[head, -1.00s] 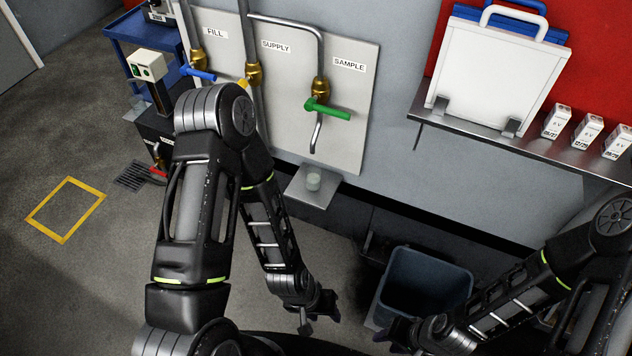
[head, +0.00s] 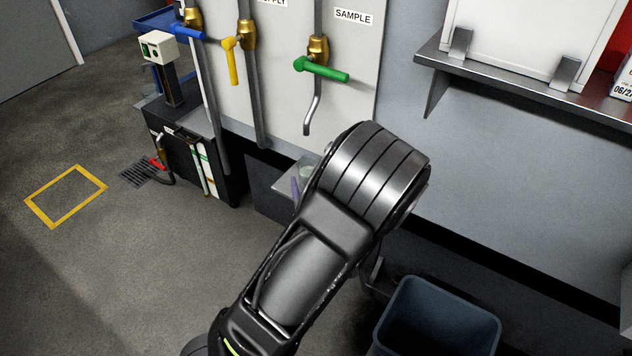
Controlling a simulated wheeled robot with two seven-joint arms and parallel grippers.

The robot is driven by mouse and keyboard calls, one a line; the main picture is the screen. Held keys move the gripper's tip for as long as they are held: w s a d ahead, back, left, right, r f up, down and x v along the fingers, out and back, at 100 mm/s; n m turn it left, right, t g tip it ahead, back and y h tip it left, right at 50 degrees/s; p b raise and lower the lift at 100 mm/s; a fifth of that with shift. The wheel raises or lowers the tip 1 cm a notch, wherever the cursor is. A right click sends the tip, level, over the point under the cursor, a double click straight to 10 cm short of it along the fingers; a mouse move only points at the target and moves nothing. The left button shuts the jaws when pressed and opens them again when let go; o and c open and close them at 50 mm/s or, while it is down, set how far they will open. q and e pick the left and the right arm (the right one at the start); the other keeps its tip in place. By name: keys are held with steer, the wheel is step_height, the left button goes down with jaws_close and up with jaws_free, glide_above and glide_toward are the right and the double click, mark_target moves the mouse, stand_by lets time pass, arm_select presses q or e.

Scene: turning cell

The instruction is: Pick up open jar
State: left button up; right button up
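The clear glass jar (head: 307,172) stands on the small metal ledge (head: 283,184) below the sample spout. Only a part of the jar shows; my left arm covers the rest. My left gripper is mostly hidden behind that arm. A narrow purple-grey piece (head: 295,190) in front of the ledge looks like part of it, but I cannot tell whether the gripper is open or touches the jar. My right gripper is out of view.
The green-handled sample tap (head: 320,69) and its spout hang above the ledge. A blue bin (head: 438,318) stands on the floor at lower right. A metal shelf (head: 520,82) juts from the wall at upper right. The floor at left is open.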

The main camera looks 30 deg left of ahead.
mark_target(308, 164)
arm_select(q)
steer(key=shift+x, duration=1.3)
steer(key=shift+b+x, duration=0.5)
steer(key=shift+x, duration=2.1)
steer(key=shift+d+f, duration=0.1)
jaws_close()
